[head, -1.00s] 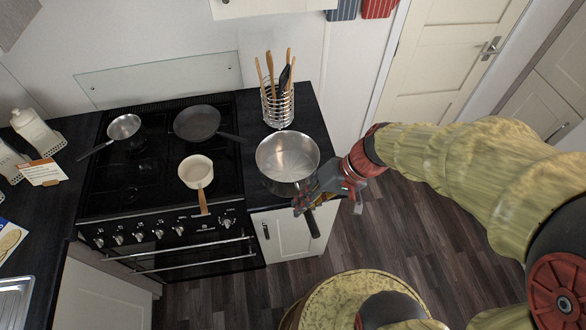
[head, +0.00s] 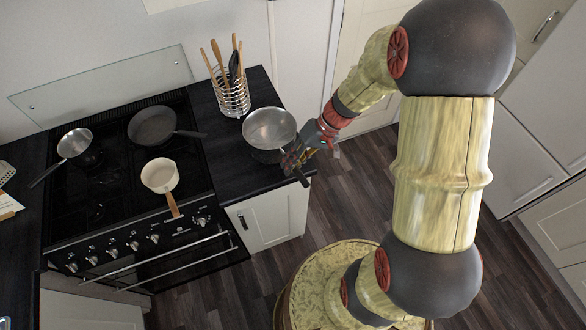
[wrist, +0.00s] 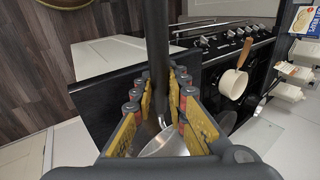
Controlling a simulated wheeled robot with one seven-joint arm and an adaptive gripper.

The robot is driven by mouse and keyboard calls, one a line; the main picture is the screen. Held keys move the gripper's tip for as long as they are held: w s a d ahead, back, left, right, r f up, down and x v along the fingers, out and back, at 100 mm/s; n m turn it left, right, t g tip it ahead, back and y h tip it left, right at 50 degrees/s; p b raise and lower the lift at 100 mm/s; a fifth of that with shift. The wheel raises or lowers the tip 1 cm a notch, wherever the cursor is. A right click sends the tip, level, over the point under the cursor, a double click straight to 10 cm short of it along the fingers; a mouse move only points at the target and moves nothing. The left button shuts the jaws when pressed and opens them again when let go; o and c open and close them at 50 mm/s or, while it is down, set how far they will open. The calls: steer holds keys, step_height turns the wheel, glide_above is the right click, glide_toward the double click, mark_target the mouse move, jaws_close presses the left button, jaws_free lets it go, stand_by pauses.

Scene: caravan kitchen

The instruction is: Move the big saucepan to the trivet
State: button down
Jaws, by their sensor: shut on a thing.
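The big saucepan (head: 269,129), a steel pan with a dark handle, is over the right-hand black worktop. My gripper (head: 294,160) is shut on its handle at the worktop's front right. In the wrist view, the dark handle (wrist: 157,50) runs between the fingers of my gripper (wrist: 158,95), and part of the steel pan (wrist: 165,142) shows beyond them. A dark shape lies under the pan; I cannot tell whether it is the trivet or shadow, nor whether the pan touches it. No trivet is clearly visible.
A wire utensil holder (head: 233,97) stands close behind the pan to the left. The black hob (head: 100,190) holds a small steel pan (head: 75,143), a dark frying pan (head: 152,126) and a cream saucepan (head: 159,174). Worktop (head: 225,170) left of the big saucepan is bare.

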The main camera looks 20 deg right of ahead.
steer(key=shift+w+d+f, duration=0.2)
steer(key=shift+w+f, duration=0.05)
steer(key=shift+f, duration=1.6)
steer(key=c, duration=1.8)
jaws_free()
steer(key=shift+o, duration=0.2)
steer(key=v, duration=1.2)
steer(key=s+a+r+t+h, duration=0.2)
steer(key=s+a+r+h, duration=0.1)
steer(key=s+r, duration=0.4)
steer(key=s+a+r+t+h, duration=0.3)
steer(key=s+r, duration=0.3)
steer(key=r, duration=0.6)
steer(key=shift+s+a+r+n+h, duration=0.15)
steer(key=shift+s+a+n+h, duration=0.15)
steer(key=shift+s+n, duration=0.1)
